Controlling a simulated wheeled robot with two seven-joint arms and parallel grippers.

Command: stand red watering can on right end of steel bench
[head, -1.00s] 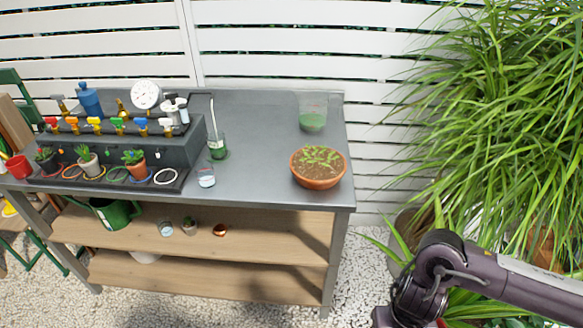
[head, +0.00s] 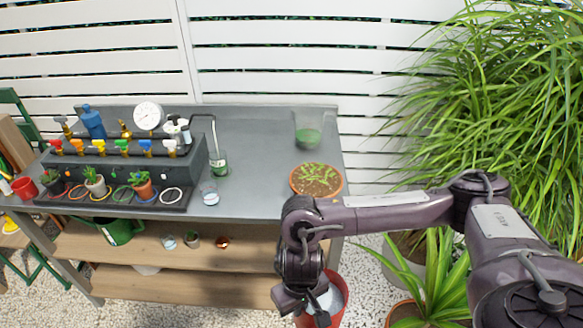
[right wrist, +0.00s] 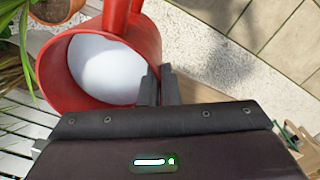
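The red watering can (head: 338,313) hangs in front of the bench's right end, below the height of its top, with pale contents in its wide opening. In the right wrist view the red can (right wrist: 50,75) fills the upper left. My right gripper (head: 318,308) is shut on the can; its fingers also show in the right wrist view (right wrist: 158,88), pinching at the can's edge. The exact grip spot is partly hidden. The steel bench (head: 255,185) has a grey top and wooden lower shelves. My left gripper is not in view.
A small glass (head: 210,195) stands left of a bare stretch of top. Leafy plants (head: 480,120) crowd the right side.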

